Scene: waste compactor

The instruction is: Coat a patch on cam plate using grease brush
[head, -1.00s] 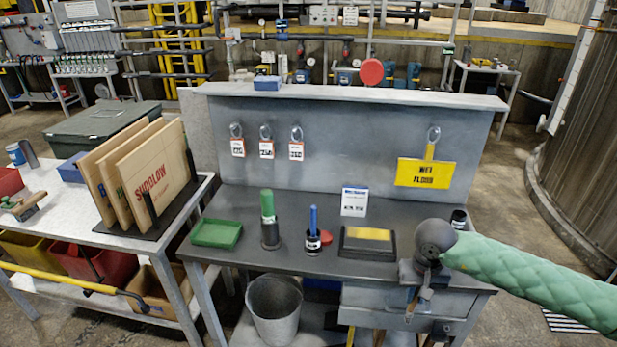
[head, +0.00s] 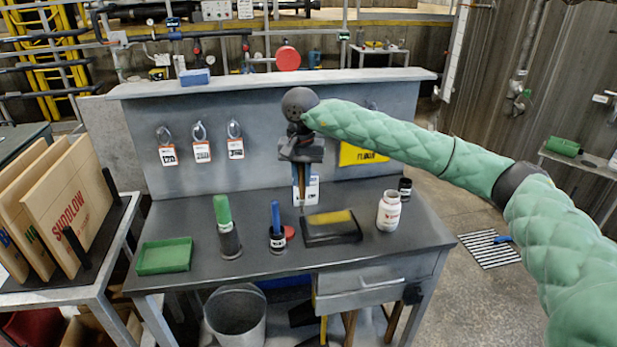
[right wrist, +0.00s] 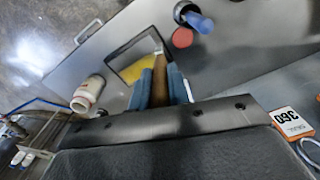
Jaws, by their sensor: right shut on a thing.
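My right gripper (head: 301,183) is raised over the back of the workbench, fingers pointing down. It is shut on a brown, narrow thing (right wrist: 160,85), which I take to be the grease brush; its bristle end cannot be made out. A flat black plate with a yellow patch (head: 332,227), which I take to be the cam plate, lies on the bench below and a little right of the gripper, apart from it. The plate also shows beyond the fingers in the right wrist view (right wrist: 122,49). My left gripper is not in view.
On the bench (head: 365,252) stand a green tray (head: 165,256), a green-handled tool (head: 223,210) in a dark holder, a blue-handled tool (head: 276,214) in a small pot, a red lid (head: 289,232) and a white jar (head: 389,211). A back panel (head: 262,120) rises behind.

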